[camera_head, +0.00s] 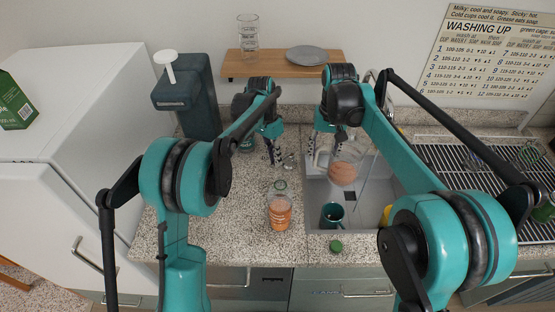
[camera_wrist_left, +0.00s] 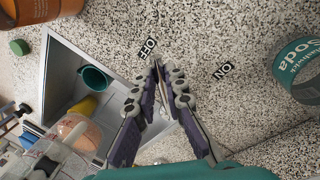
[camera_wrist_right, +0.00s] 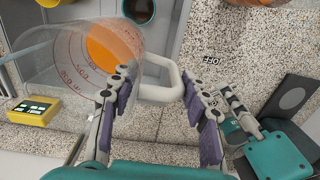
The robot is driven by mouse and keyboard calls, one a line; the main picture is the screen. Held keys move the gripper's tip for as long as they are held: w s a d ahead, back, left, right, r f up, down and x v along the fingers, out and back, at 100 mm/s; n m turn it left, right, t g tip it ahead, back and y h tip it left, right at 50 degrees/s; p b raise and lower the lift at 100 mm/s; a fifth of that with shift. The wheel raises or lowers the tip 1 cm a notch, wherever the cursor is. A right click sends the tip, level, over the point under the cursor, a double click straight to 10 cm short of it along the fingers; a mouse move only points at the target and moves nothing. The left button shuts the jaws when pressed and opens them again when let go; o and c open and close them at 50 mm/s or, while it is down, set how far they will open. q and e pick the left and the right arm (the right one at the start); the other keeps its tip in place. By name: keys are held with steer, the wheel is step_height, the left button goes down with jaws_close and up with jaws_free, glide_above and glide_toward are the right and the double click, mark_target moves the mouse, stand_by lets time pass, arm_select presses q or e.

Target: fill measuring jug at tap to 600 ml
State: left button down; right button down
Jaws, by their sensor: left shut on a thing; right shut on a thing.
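The clear measuring jug (camera_head: 343,168) with red markings hangs over the sink (camera_head: 372,205). It also fills the left of the right wrist view (camera_wrist_right: 75,75). Orange shows at its bottom; I cannot read a liquid level. My right gripper (camera_head: 321,142) is shut on the jug's pale handle (camera_wrist_right: 160,82). My left gripper (camera_head: 277,160) is lowered to the counter left of the sink, between the OFF and ON labels, shut on a small metal tap lever (camera_wrist_left: 164,108) mostly hidden by the fingers. The tap (camera_head: 372,80) is largely hidden behind my right arm; a water stream is not clear.
A teal mug (camera_head: 332,214) and a yellow object (camera_head: 387,214) are in the sink. An orange-filled jar (camera_head: 279,212) and a green lid (camera_head: 336,245) are on the front counter. A soda tin (camera_wrist_left: 298,75) stands near my left gripper. A wire rack (camera_head: 465,165) lies right.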

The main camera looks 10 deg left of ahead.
arm_select(q)
steer(key=shift+w+a+m, duration=0.2)
steer(key=shift+m, duration=0.2)
steer(key=c, duration=1.6)
jaws_free()
steer(key=r, duration=0.4)
steer(key=w+a+r, duration=0.1)
steer(key=r, duration=0.3)
steer(key=a+r, duration=0.1)
steer(key=r, duration=0.2)
steer(key=shift+w+r, duration=0.25)
steer(key=shift+r, duration=0.15)
